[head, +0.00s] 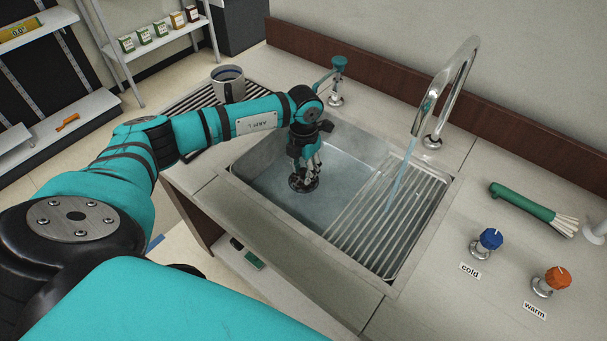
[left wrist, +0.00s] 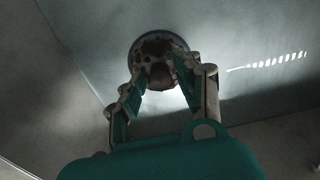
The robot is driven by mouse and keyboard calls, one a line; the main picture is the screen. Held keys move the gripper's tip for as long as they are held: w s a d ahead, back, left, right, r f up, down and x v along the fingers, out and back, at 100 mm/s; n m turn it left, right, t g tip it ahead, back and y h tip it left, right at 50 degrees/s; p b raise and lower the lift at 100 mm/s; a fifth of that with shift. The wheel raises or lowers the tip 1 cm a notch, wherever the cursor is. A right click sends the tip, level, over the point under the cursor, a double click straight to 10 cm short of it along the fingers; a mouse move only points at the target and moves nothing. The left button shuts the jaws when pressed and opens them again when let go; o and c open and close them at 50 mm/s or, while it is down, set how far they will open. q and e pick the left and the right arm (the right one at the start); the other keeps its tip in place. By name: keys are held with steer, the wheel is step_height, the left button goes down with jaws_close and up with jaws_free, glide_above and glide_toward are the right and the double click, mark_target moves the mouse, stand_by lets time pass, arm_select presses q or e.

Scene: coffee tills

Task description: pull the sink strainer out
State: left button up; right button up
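The sink strainer (head: 299,186) is a small dark round piece at the bottom of the sink basin (head: 262,180). It also shows in the left wrist view (left wrist: 158,50) as a grey ring with holes and a dark middle. My left gripper (head: 310,170) points down into the basin, right above the strainer. In the left wrist view, its fingers (left wrist: 160,82) are spread apart, with the tips near the strainer's lower edge. Whether they touch it I cannot tell. The gripper hides part of the strainer in the head view. My right gripper is not in view.
Water (head: 397,178) runs from the tall faucet (head: 448,85) onto a drying rack (head: 385,220) over the basin's right side. Blue (head: 488,241) and orange (head: 552,281) knobs and a green brush (head: 525,206) are right.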

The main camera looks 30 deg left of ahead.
mark_target(304, 170)
arm_select(q)
jaws_close()
steer(key=shift+r, duration=0.3)
steer(key=shift+r+p, duration=1.9)
steer(key=shift+r, duration=0.55)
